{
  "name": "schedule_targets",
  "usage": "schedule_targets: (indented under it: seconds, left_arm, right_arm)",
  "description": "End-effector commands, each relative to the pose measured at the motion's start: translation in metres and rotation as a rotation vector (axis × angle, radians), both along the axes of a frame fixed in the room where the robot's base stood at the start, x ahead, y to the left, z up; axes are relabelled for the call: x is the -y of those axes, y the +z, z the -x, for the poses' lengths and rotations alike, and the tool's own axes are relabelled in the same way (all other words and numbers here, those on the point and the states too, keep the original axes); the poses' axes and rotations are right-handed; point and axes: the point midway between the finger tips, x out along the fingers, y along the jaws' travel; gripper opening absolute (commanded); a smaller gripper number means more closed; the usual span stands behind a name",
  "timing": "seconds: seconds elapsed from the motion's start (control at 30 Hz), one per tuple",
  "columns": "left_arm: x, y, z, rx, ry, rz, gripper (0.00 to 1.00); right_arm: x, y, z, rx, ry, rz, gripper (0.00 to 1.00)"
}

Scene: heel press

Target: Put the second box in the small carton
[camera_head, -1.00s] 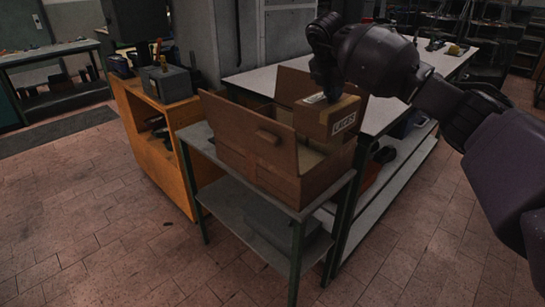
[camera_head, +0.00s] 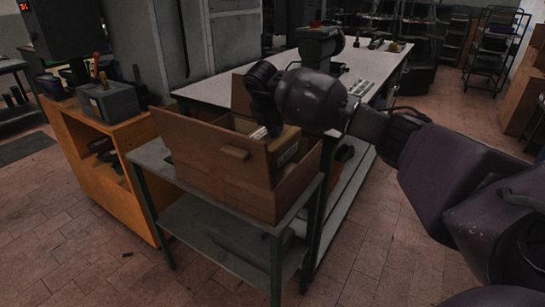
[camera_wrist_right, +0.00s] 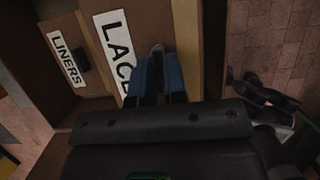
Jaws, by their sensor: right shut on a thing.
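The small carton (camera_head: 225,178) is an open brown cardboard box with raised flaps, standing on a small metal table. My right gripper (camera_head: 268,128) is over the carton's right part, shut on a brown box marked LACES (camera_head: 285,143). The box's lower part is hidden behind the carton's wall, so it is at least partly inside. In the right wrist view the blue fingers (camera_wrist_right: 158,78) grip the LACES box (camera_wrist_right: 108,12) at its edge. A box marked LINERS (camera_wrist_right: 66,60) lies beside it in the carton. My left gripper is out of view.
The metal table (camera_head: 150,158) stands against an orange cabinet (camera_head: 85,150) holding a grey toolbox (camera_head: 108,102). A long white-topped bench (camera_head: 215,88) runs behind the carton. The tiled floor in front is clear.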

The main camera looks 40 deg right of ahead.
Motion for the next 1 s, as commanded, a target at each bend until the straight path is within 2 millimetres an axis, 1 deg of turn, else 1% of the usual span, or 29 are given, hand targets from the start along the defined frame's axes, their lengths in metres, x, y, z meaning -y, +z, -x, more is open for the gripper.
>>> schedule_targets:
  seconds: [0.03,0.1,0.2,0.27,0.47,0.57,0.7,0.77,0.87,1.0]
  left_arm:
    - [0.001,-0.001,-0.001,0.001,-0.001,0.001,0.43]
    - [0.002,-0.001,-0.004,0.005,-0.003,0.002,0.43]
    - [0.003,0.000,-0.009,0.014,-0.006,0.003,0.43]
    - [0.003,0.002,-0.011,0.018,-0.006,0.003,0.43]
    - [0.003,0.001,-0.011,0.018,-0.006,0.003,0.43]
    - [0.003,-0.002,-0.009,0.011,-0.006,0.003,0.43]
    - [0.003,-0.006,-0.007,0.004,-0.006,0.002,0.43]
    - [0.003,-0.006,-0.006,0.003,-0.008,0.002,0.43]
    - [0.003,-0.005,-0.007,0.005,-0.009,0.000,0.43]
    - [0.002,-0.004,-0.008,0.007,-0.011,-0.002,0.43]
  right_arm:
    - [0.000,-0.012,0.000,-0.002,0.001,0.000,0.00]
    - [0.000,-0.023,0.000,-0.001,0.000,-0.001,0.00]
    - [0.000,-0.033,0.000,0.001,-0.001,-0.001,0.00]
    - [0.000,-0.037,0.000,0.003,-0.001,0.000,0.00]
    - [0.000,-0.046,0.000,0.002,-0.001,0.000,0.00]
    - [0.000,-0.059,0.000,-0.001,-0.001,0.000,0.00]
    - [0.000,-0.083,0.000,-0.002,-0.001,0.000,0.00]
    - [0.000,-0.091,0.000,-0.001,-0.001,0.000,0.00]
    - [0.000,-0.096,-0.001,0.003,-0.001,0.000,0.00]
    - [0.000,-0.095,-0.001,0.005,0.000,0.000,0.00]
